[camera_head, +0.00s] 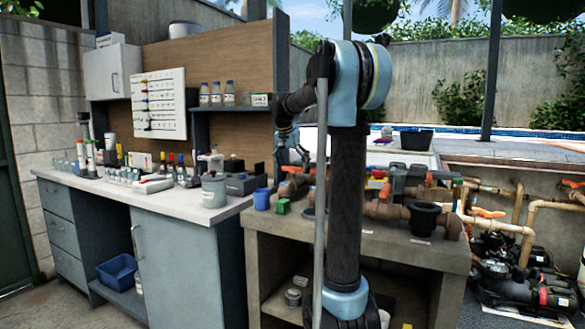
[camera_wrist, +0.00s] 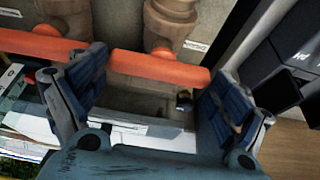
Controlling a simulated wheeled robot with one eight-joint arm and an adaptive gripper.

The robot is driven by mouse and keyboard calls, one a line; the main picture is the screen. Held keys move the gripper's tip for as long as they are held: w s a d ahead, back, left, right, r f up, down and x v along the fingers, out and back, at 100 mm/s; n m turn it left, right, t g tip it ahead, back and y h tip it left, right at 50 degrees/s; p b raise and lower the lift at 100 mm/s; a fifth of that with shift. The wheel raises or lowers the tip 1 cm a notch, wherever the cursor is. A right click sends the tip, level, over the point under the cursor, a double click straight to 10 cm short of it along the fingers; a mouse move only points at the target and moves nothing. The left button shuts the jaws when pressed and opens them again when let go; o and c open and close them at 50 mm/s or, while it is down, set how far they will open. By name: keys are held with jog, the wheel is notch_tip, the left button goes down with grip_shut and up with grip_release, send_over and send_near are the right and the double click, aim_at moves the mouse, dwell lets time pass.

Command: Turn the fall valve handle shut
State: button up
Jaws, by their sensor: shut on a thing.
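An orange lever handle (camera_wrist: 160,67) crosses the wrist view in front of brown pipe fittings (camera_wrist: 168,22). My gripper (camera_wrist: 158,78) has one blue-padded finger on each side, and is shut on this handle. In the head view my gripper (camera_head: 293,152) is low over the pipework at the left of the stone bench, by an orange handle (camera_head: 296,169). My arm hides part of the pipework. The small white labels cannot be read, so I cannot tell which valve is marked fall.
The stone bench (camera_head: 260,228) carries brown pipes (camera_head: 385,210), a black funnel-like cup (camera_head: 426,218), a blue cup (camera_head: 262,199) and a green block (camera_head: 282,207). A grey pot (camera_head: 214,190) stands on the left counter. Pumps (camera_head: 520,285) and more pipes lie at the right.

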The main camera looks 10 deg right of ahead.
jog(key=o, duration=0.8)
jog(key=shift+c, duration=0.2)
jog(key=v, duration=1.1)
jog(key=shift+r, duration=0.4)
